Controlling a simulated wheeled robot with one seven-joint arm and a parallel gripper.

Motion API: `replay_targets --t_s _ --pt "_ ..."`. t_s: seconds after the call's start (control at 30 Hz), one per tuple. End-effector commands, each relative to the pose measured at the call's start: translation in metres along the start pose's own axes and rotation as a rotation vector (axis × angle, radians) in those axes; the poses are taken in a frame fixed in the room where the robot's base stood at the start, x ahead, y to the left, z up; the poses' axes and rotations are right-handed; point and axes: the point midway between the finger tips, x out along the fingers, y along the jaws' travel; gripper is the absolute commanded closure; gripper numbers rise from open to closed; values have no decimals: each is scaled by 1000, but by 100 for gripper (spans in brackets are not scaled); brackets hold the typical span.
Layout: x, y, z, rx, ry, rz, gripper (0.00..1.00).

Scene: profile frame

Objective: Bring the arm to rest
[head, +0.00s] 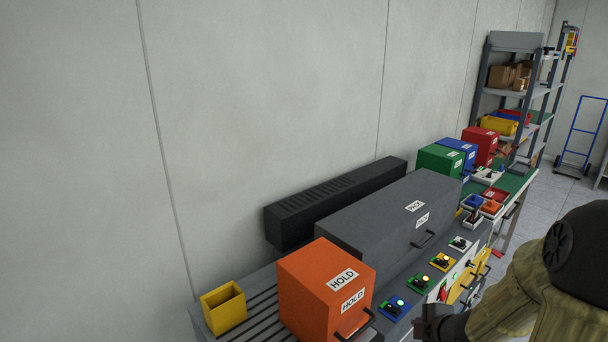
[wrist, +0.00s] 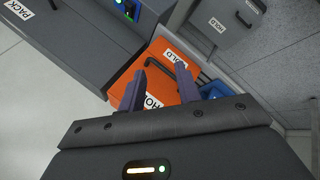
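My arm (head: 545,285), olive with a dark joint, reaches in from the lower right of the head view. My gripper (wrist: 160,72) shows in the wrist view with its two fingers apart and nothing held between them. Behind the fingers in that view is an orange box (wrist: 158,50) with HOLD labels and a dark handle. I cannot tell how far the fingertips are from it. In the head view the orange box (head: 308,278) stands at the near end of the bench, left of my arm.
A long grey PACK box (head: 375,215) lies behind the orange box. Lit buttons (head: 396,305) line the bench front near my arm. A yellow bin (head: 223,310) stands at the left. Green, blue and red boxes (head: 480,145) and a shelf rack (head: 515,75) are farther off.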

Motion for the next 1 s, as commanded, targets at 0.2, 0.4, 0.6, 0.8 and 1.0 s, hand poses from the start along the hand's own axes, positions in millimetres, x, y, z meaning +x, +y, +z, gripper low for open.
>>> replay_targets --t_s 0.2,0.4,0.6,0.8,1.0 --pt "-17 -12 -20 426 -190 -46 67" --pt "-40 -38 -49 854 -320 -83 67" --pt "-64 -73 -88 1252 -406 -151 67" --pt "-74 -88 -104 1409 -439 -192 67" --pt "-74 -87 -104 1410 -439 -192 67"
